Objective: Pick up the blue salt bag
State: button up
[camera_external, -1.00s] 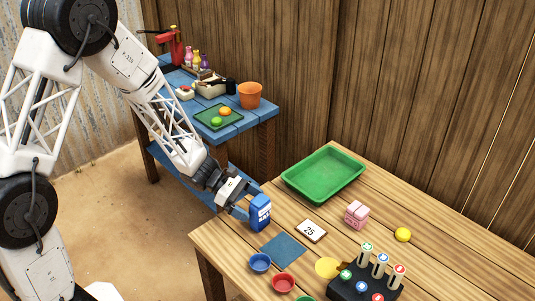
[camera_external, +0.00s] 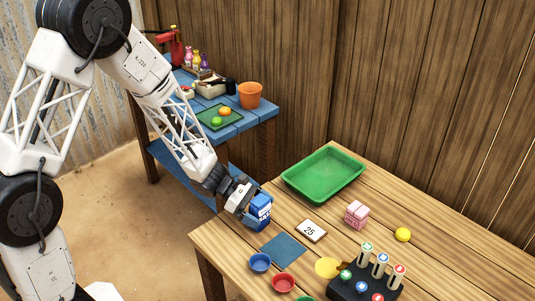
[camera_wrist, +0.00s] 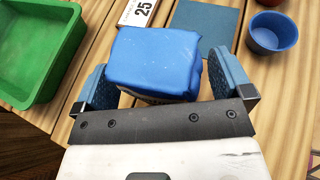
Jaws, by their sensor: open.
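The blue salt bag (camera_external: 261,208) stands upright on the wooden table near its left corner. My gripper (camera_external: 257,217) is at the bag, with its fingers around it. In the wrist view the blue bag (camera_wrist: 155,62) lies between the two open fingers of my gripper (camera_wrist: 152,92). The bag's lower part is hidden behind my gripper.
A green tray (camera_external: 323,199) stands behind the bag. A card marked 25 (camera_external: 311,231), a blue-grey mat (camera_external: 283,248), a blue bowl (camera_external: 260,263) and a pink pack (camera_external: 356,214) are nearby.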

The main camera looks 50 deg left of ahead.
aim_at(255, 198)
jog(key=c, duration=1.3)
jog(key=shift+r, duration=0.25)
jog(key=shift+r, duration=1.3)
jog(key=shift+s+r, duration=0.1)
jog(key=shift+r, duration=0.25)
jog(key=s, duration=0.5)
jog(key=s+r, duration=0.1)
jog(key=s, duration=0.9)
jog(key=shift+s+a+r, duration=0.2)
jog(key=shift+s+a, duration=0.15)
jog(key=shift+a, duration=0.05)
